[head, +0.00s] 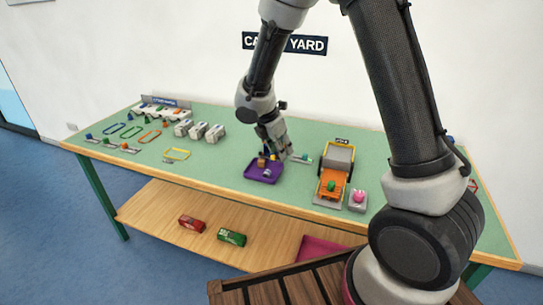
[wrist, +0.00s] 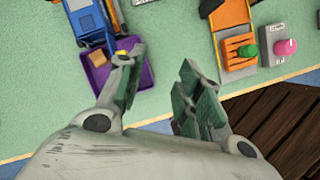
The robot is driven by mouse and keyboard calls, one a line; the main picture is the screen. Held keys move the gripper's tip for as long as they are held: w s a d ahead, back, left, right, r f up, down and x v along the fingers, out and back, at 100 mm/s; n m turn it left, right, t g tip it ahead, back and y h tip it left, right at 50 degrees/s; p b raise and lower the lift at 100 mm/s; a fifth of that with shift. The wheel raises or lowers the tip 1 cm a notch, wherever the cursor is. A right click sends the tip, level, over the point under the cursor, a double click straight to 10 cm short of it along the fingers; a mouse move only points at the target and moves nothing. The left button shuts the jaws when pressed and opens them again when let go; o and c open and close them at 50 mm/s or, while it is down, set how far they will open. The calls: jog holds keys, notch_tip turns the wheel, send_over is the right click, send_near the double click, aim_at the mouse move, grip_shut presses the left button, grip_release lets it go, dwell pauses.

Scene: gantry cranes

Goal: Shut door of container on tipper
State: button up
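The tipper (head: 334,185) is an orange and yellow machine at the right-centre of the green table, with a green knob at its front. A grey container (head: 339,154) sits on its upper part; I cannot tell how its door stands. In the wrist view the tipper (wrist: 238,48) is at the upper right, cut off by the top edge. My gripper (wrist: 158,88) is open, with only bare green tabletop showing between its fingers. In the head view my gripper (head: 272,140) is above the table, left of the tipper, near the purple tray.
A purple tray (head: 250,174) holds a tan block and other small items. A blue structure (wrist: 88,22) overlaps the tray in the wrist view. A grey box with a pink button (head: 358,197) stands right of the tipper. White blocks (head: 199,130) and coloured frames lie left.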

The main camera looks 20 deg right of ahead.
aim_at(272, 156)
jog(key=w+a+r+n+t+y, duration=0.1)
jog(key=w+a+n+t, duration=0.1)
jog(key=w+a+n, duration=0.3)
jog(key=shift+n+g, duration=0.3)
jog(key=shift+n, duration=0.1)
jog(key=d+f, duration=0.1)
jog(key=f, duration=0.1)
jog(key=d+f, duration=0.1)
jog(key=f, duration=0.1)
jog(key=d+f, duration=0.2)
jog(key=f, duration=0.1)
jog(key=shift+w, duration=0.4)
